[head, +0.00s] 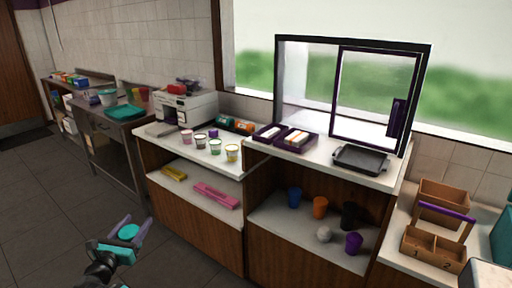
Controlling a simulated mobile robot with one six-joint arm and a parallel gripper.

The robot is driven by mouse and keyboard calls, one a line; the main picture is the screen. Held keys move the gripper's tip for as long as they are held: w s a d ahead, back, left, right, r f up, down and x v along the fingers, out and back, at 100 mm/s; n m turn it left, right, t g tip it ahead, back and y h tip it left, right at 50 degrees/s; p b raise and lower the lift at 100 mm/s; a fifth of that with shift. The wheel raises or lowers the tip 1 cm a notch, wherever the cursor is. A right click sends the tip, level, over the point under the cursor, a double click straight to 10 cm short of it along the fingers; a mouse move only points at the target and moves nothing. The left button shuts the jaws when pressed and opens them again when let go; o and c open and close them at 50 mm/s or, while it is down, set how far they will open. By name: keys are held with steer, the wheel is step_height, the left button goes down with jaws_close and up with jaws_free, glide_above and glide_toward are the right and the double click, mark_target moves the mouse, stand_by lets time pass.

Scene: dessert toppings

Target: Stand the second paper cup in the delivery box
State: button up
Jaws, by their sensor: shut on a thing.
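My gripper (128,240) is at the lower left, above the dark floor and away from the counters. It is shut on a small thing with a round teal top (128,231). The sides of that thing are hidden, so I cannot tell whether it is a paper cup. Several small patterned cups stand upright in a row on the white counter, among them a pink-toned cup (187,137) and a yellow-marked cup (232,153). A brown box with a purple handle (447,211) stands on the right counter. Its front compartments are marked 1 and 2 and look empty.
A dark tray (361,159) and purple bins (268,134) sit by the glass hatch. A shelf below holds blue, orange, black and purple tumblers (354,243). A white machine (187,106) stands at the back. The floor (60,210) at left is clear.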

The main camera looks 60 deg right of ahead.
steer(key=s+d+r+m+g+h+p, duration=0.1)
steer(key=s+d+r+g+p, duration=0.25)
steer(key=d, duration=0.65)
steer(key=s+d+r+m+g+p, duration=0.1)
steer(key=s+d+r+m+p, duration=0.15)
steer(key=s+d+r, duration=0.55)
steer(key=s+d+r+m+g+h+p, duration=0.15)
steer(key=s+d+p, duration=0.3)
steer(key=d, duration=0.85)
steer(key=s+d+r+m+g+p, duration=0.1)
steer(key=s+d+r+g+p, duration=0.1)
steer(key=s+d, duration=0.4)
steer(key=s+d+r+m+g+y+p, duration=0.1)
steer(key=s+d+r, duration=0.4)
steer(key=s, duration=0.9)
steer(key=s+d+r+m+g+y+p, duration=0.1)
steer(key=s+d+r+g+p, duration=0.3)
steer(key=s, duration=0.6)
steer(key=d+p, duration=0.1)
steer(key=d, duration=0.1)
steer(key=shift+d+m, duration=0.3)
steer(key=shift+d, duration=0.05)
